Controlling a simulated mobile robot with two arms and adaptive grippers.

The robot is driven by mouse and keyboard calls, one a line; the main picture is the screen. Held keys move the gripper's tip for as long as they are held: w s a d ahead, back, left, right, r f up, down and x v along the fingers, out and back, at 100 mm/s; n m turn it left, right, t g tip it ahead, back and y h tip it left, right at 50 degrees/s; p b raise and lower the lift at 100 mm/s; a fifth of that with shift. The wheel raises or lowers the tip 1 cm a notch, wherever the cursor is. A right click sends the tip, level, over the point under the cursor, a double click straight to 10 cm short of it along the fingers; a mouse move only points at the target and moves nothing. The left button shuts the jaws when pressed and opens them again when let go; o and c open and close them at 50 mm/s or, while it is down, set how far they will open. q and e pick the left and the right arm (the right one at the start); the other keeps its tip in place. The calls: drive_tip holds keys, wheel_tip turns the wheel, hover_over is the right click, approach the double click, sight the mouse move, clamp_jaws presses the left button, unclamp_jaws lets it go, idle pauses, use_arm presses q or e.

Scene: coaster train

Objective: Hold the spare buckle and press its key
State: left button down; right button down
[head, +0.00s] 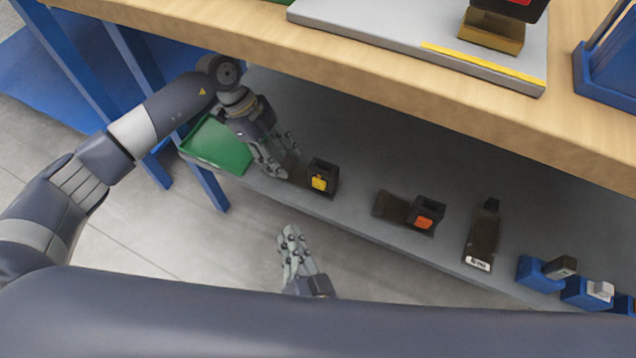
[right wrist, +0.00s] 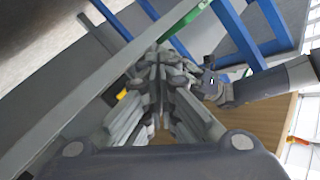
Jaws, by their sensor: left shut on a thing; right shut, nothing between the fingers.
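A dark buckle with a yellow key (head: 319,184) sits at the left part of the grey lower shelf. I take it to be the spare buckle. My left gripper (head: 281,166) is shut on the brown strap end at its left side, and the fingers partly hide that end. The yellow key faces the front and is uncovered. My right gripper (head: 289,236) is shut and empty, in front of the shelf edge and apart from the buckle. In the right wrist view its closed fingers (right wrist: 158,62) fill the middle, and a small yellow patch (right wrist: 121,94) shows beside them.
A green tray (head: 215,146) lies left of the left gripper. To the right on the shelf are an orange-key buckle (head: 425,222), a labelled dark piece (head: 482,240) and blue blocks (head: 538,275). The wooden tabletop (head: 400,85) overhangs the shelf.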

sight(310, 206)
drive_tip(key=shift+w+d, duration=0.5)
drive_tip(key=shift+w, duration=0.9)
drive_tip(key=shift+w+d, duration=0.55)
drive_tip(key=shift+w, duration=0.8)
drive_tip(key=shift+w+d, duration=0.5)
drive_tip(key=shift+w, duration=0.9)
drive_tip(key=shift+w, duration=0.15)
drive_tip(key=shift+w+d, duration=0.15)
drive_tip(key=shift+w, duration=0.1)
drive_tip(key=shift+w+d, duration=0.2)
drive_tip(key=shift+w, duration=0.3)
drive_tip(key=shift+s+a, duration=0.35)
drive_tip(key=shift+s, duration=0.55)
drive_tip(key=shift+s+a, duration=0.3)
drive_tip(key=shift+s, duration=0.5)
drive_tip(key=shift+s+a, duration=0.3)
drive_tip(key=shift+s, duration=0.45)
drive_tip(key=shift+s+a, duration=0.3)
drive_tip(key=shift+s, duration=0.5)
